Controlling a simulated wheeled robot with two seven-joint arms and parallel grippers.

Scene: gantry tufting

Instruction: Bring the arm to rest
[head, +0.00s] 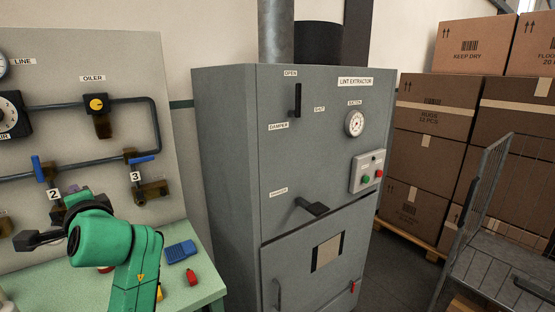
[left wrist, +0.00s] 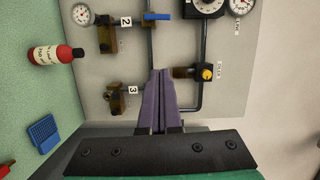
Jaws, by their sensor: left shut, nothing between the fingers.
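My left gripper (head: 77,197) is in front of the pipe panel at the left of the head view, with my green arm below it. In the left wrist view its purple fingers (left wrist: 158,74) are together with nothing between them. They point toward the panel (left wrist: 235,80) and overlap the pipe between valve 3 (left wrist: 115,97) and the oiler (left wrist: 207,73). I cannot tell the gap to the panel. In the head view the fingers show near the number 2 label. My right gripper is not in view.
A green bench (head: 210,280) below the panel holds a blue object (head: 180,251) and a red one (head: 191,278). A red bottle (left wrist: 55,54) shows in the wrist view. The grey lint extractor (head: 230,170) stands right, then stacked boxes (head: 420,155) and a wire cart (head: 485,190).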

